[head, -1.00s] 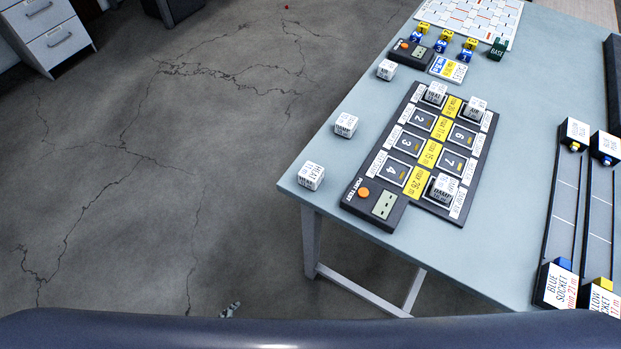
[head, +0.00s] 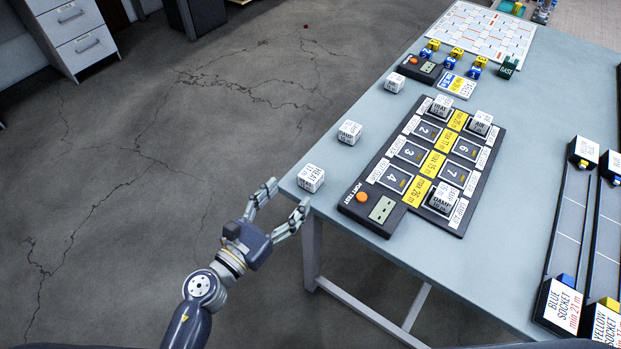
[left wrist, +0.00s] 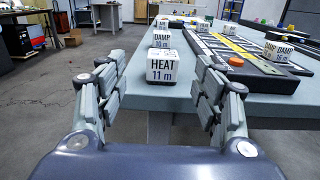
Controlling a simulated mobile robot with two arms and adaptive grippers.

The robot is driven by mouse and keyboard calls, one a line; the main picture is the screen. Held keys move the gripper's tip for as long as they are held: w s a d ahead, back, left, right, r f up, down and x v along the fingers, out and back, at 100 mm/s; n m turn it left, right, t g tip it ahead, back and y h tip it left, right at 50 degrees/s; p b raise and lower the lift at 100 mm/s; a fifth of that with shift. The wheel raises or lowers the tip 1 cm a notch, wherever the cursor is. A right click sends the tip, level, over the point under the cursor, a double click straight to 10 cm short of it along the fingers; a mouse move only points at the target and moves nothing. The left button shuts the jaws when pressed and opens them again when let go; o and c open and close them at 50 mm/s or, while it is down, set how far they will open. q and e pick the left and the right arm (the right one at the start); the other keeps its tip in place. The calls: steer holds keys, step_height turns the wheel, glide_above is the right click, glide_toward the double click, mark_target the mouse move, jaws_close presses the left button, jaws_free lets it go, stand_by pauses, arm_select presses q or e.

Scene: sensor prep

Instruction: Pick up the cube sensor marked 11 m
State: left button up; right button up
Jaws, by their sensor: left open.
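The white cube sensor marked HEAT 11 m (head: 311,178) sits at the near left corner of the table. In the left wrist view the cube (left wrist: 165,68) shows its HEAT 11 m label between my fingers, beyond their tips. My left gripper (head: 284,203) is open and empty, just off the table corner, pointing at the cube. It does not visibly touch the cube. The left gripper (left wrist: 163,85) also shows in the left wrist view. My right gripper is not in view.
Two more white cubes, one (head: 349,132) marked DAMP in the wrist view and another (head: 394,83), stand along the table's left edge. A dark port test board (head: 355,209) with numbered slots and several cubes lies to the right. Rails with socket blocks (head: 557,306) stand at far right.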

mark_target(305, 181)
arm_select(q)
steer(key=x, duration=0.4)
steer(key=shift+p, duration=0.35)
steer(key=p+x, duration=0.1)
steer(key=x, duration=0.3)
steer(key=shift+w+d, duration=0.15)
steer(key=shift+d, duration=0.15)
steer(key=shift+w+d+f, duration=0.1)
steer(key=shift+w+d, duration=0.15)
steer(key=shift+w, duration=0.15)
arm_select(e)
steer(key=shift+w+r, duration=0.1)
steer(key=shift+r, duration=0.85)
arm_select(q)
steer(key=c, duration=1.2)
